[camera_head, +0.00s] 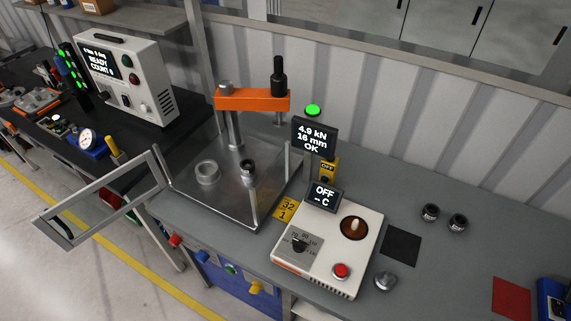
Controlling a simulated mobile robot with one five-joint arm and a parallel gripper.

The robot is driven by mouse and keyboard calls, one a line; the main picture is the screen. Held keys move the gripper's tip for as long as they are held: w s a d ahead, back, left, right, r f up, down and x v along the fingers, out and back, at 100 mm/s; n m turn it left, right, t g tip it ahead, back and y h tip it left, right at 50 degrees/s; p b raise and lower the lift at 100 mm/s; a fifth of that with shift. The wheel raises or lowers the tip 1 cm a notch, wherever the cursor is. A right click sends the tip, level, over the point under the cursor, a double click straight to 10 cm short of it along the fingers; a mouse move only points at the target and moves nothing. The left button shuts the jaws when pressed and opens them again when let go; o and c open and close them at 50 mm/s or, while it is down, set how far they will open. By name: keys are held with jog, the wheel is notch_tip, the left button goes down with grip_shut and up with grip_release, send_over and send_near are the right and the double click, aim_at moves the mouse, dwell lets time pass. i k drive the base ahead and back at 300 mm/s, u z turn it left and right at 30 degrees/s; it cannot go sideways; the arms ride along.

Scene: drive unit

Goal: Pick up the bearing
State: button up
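I cannot tell for certain which part is the bearing. A silver ring (208,172) lies on the metal plate of the press (232,201), to the left of a small dark-topped cylinder (248,170). Two more small dark cylinders (430,212) and (458,222) stand apart on the grey bench at the right. The heater (319,267) has a brown round plate with a pale post (354,227), with no ring visible around it. Its display reads "OFF – C". My gripper is not in view.
The press guard door (101,201) stands swung open to the left. The press display (315,138) reads "4.9 kN 16 mm OK" below a green lamp. A black pad (401,246), silver knob (385,281) and red pad (511,298) lie on the bench. Bare bench remains between them.

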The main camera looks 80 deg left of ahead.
aim_at(247, 172)
jog(key=u, duration=0.25)
jog(key=i, duration=0.2)
jog(key=u, duration=4.55)
jog(key=i, duration=1.5)
jog(key=z, duration=0.05)
